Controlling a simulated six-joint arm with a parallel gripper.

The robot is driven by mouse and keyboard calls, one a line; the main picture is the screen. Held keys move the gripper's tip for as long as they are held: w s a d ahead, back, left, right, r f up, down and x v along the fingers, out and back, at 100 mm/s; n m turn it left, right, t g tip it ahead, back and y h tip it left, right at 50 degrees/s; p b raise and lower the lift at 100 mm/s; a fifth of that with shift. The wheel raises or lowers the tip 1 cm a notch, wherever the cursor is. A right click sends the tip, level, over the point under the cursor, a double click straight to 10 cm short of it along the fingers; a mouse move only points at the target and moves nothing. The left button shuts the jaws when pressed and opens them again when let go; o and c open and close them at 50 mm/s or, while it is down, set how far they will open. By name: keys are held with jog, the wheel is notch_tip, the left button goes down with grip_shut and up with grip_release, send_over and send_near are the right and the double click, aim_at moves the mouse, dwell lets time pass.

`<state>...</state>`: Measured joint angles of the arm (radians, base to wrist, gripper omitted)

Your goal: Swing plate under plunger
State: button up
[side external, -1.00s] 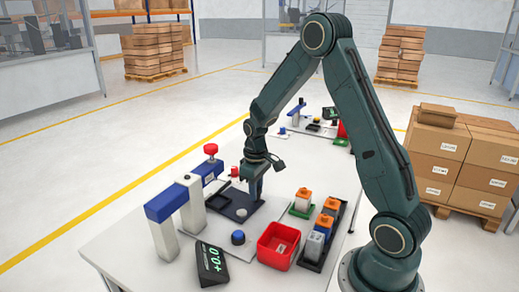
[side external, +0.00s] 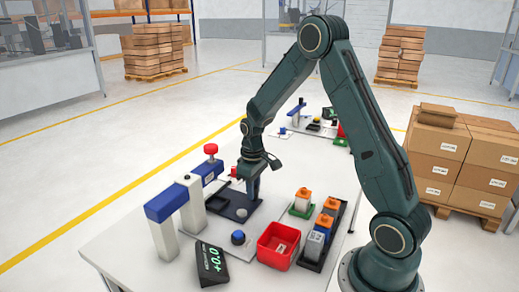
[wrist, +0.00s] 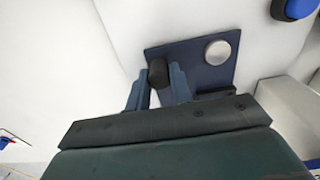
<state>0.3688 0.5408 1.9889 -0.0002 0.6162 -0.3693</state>
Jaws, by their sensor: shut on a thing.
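A flat dark blue plate (side external: 228,210) lies on the white table in the side view, with a round silver disc (side external: 242,212) on it. In the wrist view the plate (wrist: 195,75) shows the disc (wrist: 217,51) and a black upright knob (wrist: 158,72). My gripper (side external: 252,193) points down at the plate and is shut on the black knob, with a finger on each side. A press with a blue arm (side external: 165,204), white posts and a red knob (side external: 210,149) stands left of the plate. The plunger's tip cannot be made out.
A red bin (side external: 278,245), a blue button (side external: 238,238) and a black display (side external: 211,263) stand toward the table's front. Orange-topped blocks (side external: 331,205) stand in a dark rack at the right, with another on a green base (side external: 302,204).

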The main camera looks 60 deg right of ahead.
jog(key=o, duration=0.5)
jog(key=shift+w, duration=0.1)
jog(key=shift+o, duration=0.2)
jog(key=shift+r, duration=0.1)
jog(key=shift+r, duration=3.65)
jog(key=shift+r, duration=0.1)
jog(key=shift+a+r, duration=0.15)
jog(key=shift+r, duration=0.05)
jog(key=s+a+r+t, duration=0.3)
jog(key=s+a+r, duration=0.6)
jog(key=r, duration=0.3)
jog(key=s+a+r+t, duration=0.1)
jog(key=s+a, duration=0.1)
jog(key=s, duration=0.4)
jog(key=s+a+r+t, duration=0.1)
jog(key=s+a, duration=0.2)
jog(key=s, duration=0.3)
jog(key=shift+a+r+t, duration=0.15)
jog(key=shift+a+t, duration=0.15)
jog(key=shift+a, duration=0.05)
